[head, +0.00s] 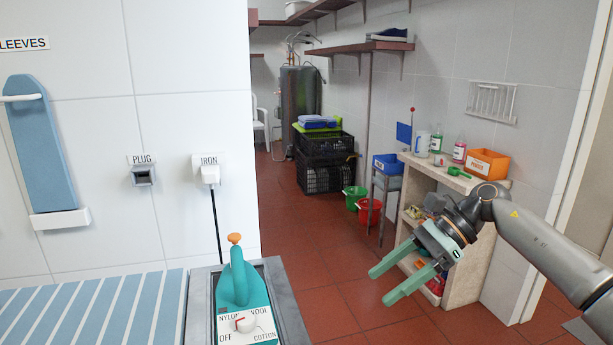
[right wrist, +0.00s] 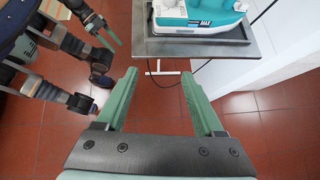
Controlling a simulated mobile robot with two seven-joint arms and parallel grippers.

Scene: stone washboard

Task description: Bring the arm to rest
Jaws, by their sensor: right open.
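My right gripper (head: 388,283) is at the right of the head view, open and empty, its green fingers pointing down and left above the red floor. In the right wrist view its two fingers (right wrist: 160,95) stand apart with only floor between them. In that view another gripper of mine (right wrist: 108,38), with green fingers, shows at the upper left; its opening is unclear. My left gripper does not show in the head view. A teal iron (head: 240,285) stands on a grey metal stand (head: 290,305), apart from the right gripper; it also shows in the right wrist view (right wrist: 200,14).
A striped ironing surface (head: 90,310) lies at the lower left. A stone bench (head: 465,262) with bottles and an orange bin (head: 486,164) stands behind the right gripper. Green (head: 354,197) and red (head: 369,211) buckets stand farther back. Floor (head: 320,275) between stand and gripper is clear.

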